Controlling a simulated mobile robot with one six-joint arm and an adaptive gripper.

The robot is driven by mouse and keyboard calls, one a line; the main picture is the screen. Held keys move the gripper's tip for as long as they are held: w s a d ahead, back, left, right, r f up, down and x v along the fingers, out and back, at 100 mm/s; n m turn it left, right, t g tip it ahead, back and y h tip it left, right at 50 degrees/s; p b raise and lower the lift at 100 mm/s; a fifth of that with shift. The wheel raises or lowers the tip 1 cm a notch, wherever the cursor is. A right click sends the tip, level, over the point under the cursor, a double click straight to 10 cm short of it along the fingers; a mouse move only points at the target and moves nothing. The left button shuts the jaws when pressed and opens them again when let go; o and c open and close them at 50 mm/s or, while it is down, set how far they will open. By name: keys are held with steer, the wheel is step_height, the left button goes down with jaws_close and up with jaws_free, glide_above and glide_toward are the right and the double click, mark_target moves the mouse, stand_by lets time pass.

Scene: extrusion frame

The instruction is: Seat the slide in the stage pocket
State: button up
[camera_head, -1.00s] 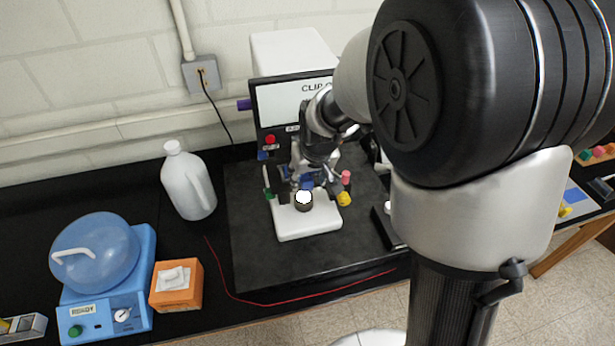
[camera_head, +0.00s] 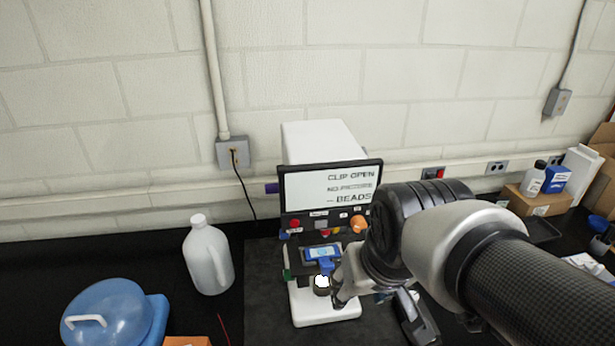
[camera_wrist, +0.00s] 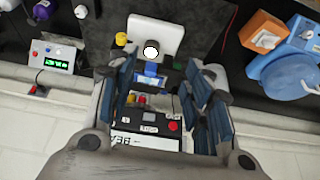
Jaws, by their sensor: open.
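A white microscope (camera_head: 325,308) stands on a dark mat, with a blue stage (camera_head: 322,253) and a bright round light below it. A pale blue panel shows on the stage; I cannot tell whether it is the slide seated in the pocket. The screen (camera_head: 328,190) behind reads "CLIP OPEN", "NO PICTURE" and "BEADS". My gripper (camera_head: 345,288) is at the microscope's right side, partly hidden by my arm. In the wrist view my gripper (camera_wrist: 160,70) is open, its fingers on either side of the blue stage (camera_wrist: 150,77). I see nothing held between them.
A white jug (camera_head: 208,258) and a blue-domed device (camera_head: 115,312) stand left of the mat. An orange tissue box (camera_wrist: 262,33) shows in the wrist view. A display unit with green digits (camera_wrist: 52,59) is there too. Boxes (camera_head: 540,198) and bottles stand far right.

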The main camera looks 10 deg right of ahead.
steer(key=s, duration=0.9)
steer(key=shift+f, duration=0.35)
step_height(320, 180, down, 16)
steer(key=b, duration=1.5)
steer(key=shift+b, duration=0.4)
steer(key=shift+r, duration=0.2)
